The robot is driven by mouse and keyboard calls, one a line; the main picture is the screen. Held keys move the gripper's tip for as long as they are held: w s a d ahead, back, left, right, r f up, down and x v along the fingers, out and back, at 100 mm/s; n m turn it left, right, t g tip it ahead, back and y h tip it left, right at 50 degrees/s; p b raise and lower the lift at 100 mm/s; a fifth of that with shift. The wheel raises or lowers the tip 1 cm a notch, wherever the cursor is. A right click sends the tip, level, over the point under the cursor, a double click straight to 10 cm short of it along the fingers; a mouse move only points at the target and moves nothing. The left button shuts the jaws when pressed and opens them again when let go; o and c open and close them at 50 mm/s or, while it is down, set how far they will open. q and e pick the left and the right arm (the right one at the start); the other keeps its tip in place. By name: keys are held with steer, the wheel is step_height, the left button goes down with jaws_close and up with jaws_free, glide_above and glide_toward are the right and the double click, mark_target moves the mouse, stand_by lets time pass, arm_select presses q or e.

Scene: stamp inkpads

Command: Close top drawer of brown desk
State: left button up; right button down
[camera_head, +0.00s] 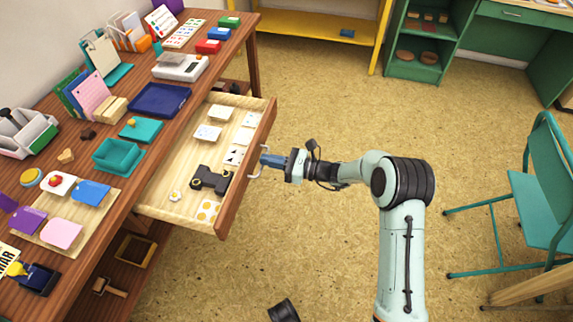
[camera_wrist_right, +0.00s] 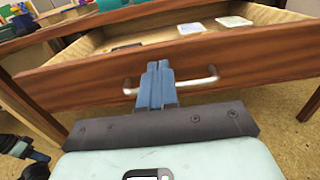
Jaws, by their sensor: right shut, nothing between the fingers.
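The brown desk (camera_head: 197,82) stands along the left side of the head view. Its top drawer (camera_head: 247,167) is pulled far out to the right and holds cards, a dark object and small items. The drawer has a silver bar handle on its front, seen in the right wrist view (camera_wrist_right: 203,82). My right gripper (camera_head: 265,160) is shut and empty, with its blue fingertips at the middle of the handle; it also shows in the right wrist view (camera_wrist_right: 156,70). I cannot tell whether the fingertips touch the drawer front.
The desk top carries a blue tray (camera_head: 160,99), a teal box (camera_head: 118,155), a scale (camera_head: 181,67) and several pads. A teal chair (camera_head: 545,195) stands at the right. Yellow shelving (camera_head: 320,32) and a green cabinet (camera_head: 417,50) are at the back. The floor around my right arm is clear.

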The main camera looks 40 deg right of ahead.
arm_select(q)
steer(key=shift+s+f, duration=0.5)
steer(key=shift+s, duration=0.1)
arm_select(e)
steer(key=shift+x, duration=1.05)
